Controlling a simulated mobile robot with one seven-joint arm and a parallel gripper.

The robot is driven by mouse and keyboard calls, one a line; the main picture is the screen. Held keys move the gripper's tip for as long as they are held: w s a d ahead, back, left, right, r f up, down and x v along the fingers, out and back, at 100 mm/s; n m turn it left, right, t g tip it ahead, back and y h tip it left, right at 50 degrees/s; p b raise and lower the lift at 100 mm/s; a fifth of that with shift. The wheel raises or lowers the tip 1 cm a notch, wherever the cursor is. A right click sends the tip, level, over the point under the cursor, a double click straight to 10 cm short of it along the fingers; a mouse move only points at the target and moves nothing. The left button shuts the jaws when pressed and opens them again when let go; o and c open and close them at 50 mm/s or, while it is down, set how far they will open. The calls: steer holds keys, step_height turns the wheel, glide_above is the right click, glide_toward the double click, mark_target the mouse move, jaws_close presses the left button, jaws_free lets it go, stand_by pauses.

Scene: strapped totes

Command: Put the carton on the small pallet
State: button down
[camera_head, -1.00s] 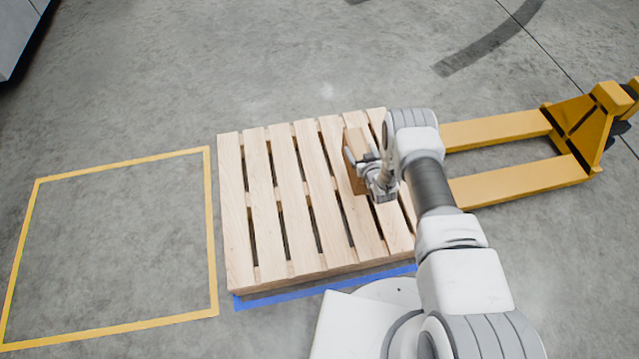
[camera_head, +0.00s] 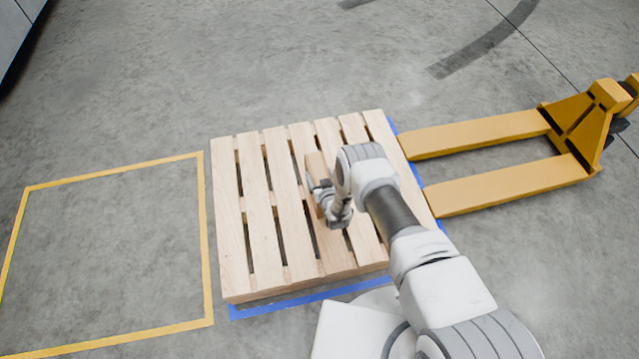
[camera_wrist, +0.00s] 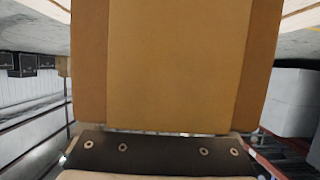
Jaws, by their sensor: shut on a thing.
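The small wooden pallet (camera_head: 257,220) lies on the concrete floor in the head view, its slats bare apart from where my arm covers them. My gripper (camera_head: 327,200) is over the middle-right part of the pallet, shut on the brown carton (camera_head: 316,170). Most of the carton is hidden behind my gripper and wrist in the head view. In the wrist view the carton (camera_wrist: 180,65) fills the upper middle, close to the camera. I cannot tell whether the carton touches the slats.
A yellow pallet jack (camera_head: 500,190) stands right of the pallet, its forks pointing at it. Blue tape (camera_head: 300,305) borders the pallet. A yellow taped square (camera_head: 203,240) on the left encloses empty floor. The floor behind the pallet is clear.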

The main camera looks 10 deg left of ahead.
steer(key=shift+w+a+f+b, duration=0.1)
steer(key=shift+f+b, duration=1.05)
steer(key=shift+f, duration=0.8)
jaws_free()
steer(key=shift+f, duration=0.1)
